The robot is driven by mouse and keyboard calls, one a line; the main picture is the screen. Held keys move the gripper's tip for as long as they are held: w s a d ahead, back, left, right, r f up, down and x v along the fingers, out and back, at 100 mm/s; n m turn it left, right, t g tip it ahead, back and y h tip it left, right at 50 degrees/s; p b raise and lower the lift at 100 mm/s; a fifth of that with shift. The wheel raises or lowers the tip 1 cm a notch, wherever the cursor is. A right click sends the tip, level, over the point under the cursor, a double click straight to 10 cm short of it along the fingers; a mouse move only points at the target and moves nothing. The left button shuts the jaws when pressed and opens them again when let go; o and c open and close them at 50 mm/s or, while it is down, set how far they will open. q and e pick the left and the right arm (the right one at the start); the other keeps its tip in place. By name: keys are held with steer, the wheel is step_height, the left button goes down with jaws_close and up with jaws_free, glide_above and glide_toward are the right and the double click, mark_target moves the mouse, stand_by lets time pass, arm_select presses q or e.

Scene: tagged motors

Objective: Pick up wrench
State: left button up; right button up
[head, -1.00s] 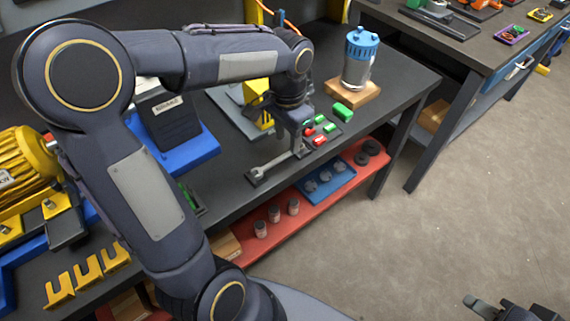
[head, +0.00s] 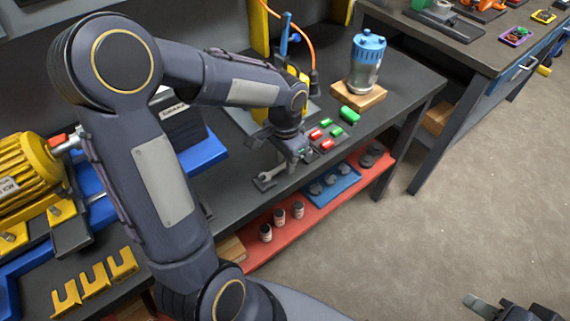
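The grey wrench (head: 268,178) lies near the front edge of the dark bench, on a small dark holder. Its left open jaw shows; its right end runs up to my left gripper and is hidden there. My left gripper (head: 293,163) points down at the right end of the wrench. Its fingers are small and partly covered, so I cannot tell whether they are apart or touch the wrench. My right gripper (head: 503,308) is at the bottom right corner, over the floor, cut off by the picture edge and away from the bench.
Red and green blocks (head: 327,144) lie just right of my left gripper. A blue-capped canister (head: 365,65) stands on a wooden block (head: 358,97). A red shelf (head: 325,205) below holds small jars and a blue tray. A yellow motor (head: 28,175) is at the left.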

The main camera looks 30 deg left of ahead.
arm_select(q)
jaws_close()
steer(key=shift+r, duration=0.1)
